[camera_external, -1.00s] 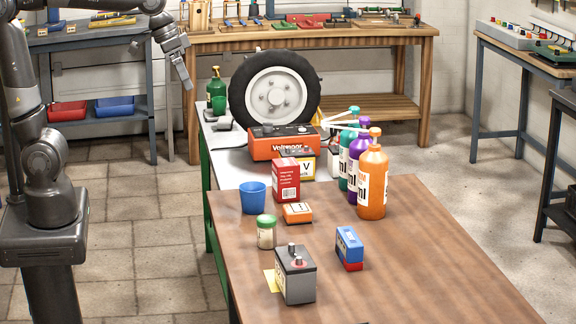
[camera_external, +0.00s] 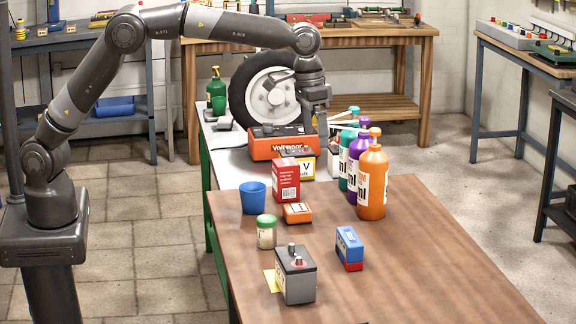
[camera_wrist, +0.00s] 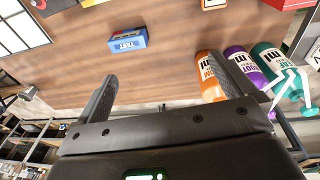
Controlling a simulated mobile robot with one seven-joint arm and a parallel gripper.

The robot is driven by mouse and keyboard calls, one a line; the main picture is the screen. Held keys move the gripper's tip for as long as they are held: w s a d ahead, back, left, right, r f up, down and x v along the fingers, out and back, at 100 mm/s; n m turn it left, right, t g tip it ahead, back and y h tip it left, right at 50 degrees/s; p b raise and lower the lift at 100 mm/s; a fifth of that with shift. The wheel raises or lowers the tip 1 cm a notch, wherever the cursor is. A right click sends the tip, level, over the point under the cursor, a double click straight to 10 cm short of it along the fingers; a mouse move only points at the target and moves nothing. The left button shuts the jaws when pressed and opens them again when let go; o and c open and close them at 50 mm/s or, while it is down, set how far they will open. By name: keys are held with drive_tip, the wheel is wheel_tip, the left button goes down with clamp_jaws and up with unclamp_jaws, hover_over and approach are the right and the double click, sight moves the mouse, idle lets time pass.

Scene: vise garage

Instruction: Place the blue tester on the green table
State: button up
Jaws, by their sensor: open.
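The blue tester (camera_external: 349,248), a small blue box with a red lower part, stands on the brown tabletop (camera_external: 420,255), right of the grey battery. It also shows in the wrist view (camera_wrist: 127,40), ahead of the spread fingers and apart from them. The green-framed table (camera_external: 228,160) has a pale grey top and adjoins the far end of the brown top. My gripper (camera_external: 320,132) is open and empty, high near the tyre and the orange charger. In the wrist view its two fingers (camera_wrist: 168,88) are wide apart.
Orange (camera_external: 372,185), purple (camera_external: 358,150) and teal bottles stand right of centre. A blue cup (camera_external: 254,198), red box (camera_external: 286,180), orange meter (camera_external: 297,213), green-lidded jar (camera_external: 266,232) and grey battery (camera_external: 295,275) stand left. The brown top's right front is clear.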

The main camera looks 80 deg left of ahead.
drive_tip(key=g, duration=0.1)
hover_over(350, 236)
drive_tip(key=shift+m+y, duration=0.3)
drive_tip(key=shift+y, duration=0.1)
drive_tip(key=f, duration=1.3)
drive_tip(key=shift+s+f, duration=0.4)
drive_tip(key=shift+f, duration=0.3)
wheel_tip(350, 236, down, 5)
drive_tip(key=shift+r, duration=0.1)
drive_tip(key=f, duration=0.5)
drive_tip(key=shift+w+f, duration=0.3)
drive_tip(key=shift+w, duration=0.1)
drive_tip(key=c, duration=0.7)
drive_tip(key=shift+c, duration=0.6)
